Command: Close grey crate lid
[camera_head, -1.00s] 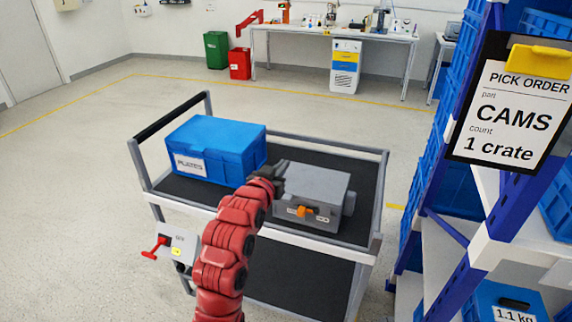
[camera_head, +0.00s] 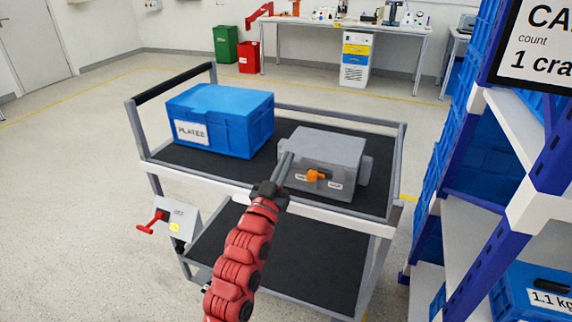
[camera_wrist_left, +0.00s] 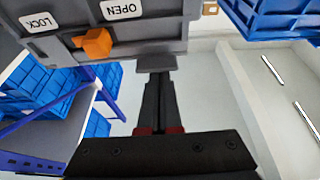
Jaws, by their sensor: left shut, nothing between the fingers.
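The grey crate (camera_head: 327,148) sits on the cart's top shelf. Its top looks flat and covered by the grey lid (camera_head: 326,143); I cannot tell whether the lid is fully down. An orange knob (camera_head: 317,175) is on its front between two white labels, and it also shows in the left wrist view (camera_wrist_left: 95,43), where the labels read LOCK and OPEN. My left gripper (camera_head: 287,157) is shut and empty at the crate's front left edge. In the left wrist view its fingertips (camera_wrist_left: 161,76) are close to a small grey tab (camera_wrist_left: 155,63); contact is unclear. My right gripper is out of view.
A blue crate (camera_head: 235,110) labelled PLATES stands left of the grey crate on the cart (camera_head: 350,220). A grey box with a red lever (camera_head: 155,221) is at the cart's front left. A blue-framed shelf (camera_head: 470,200) stands close on the right.

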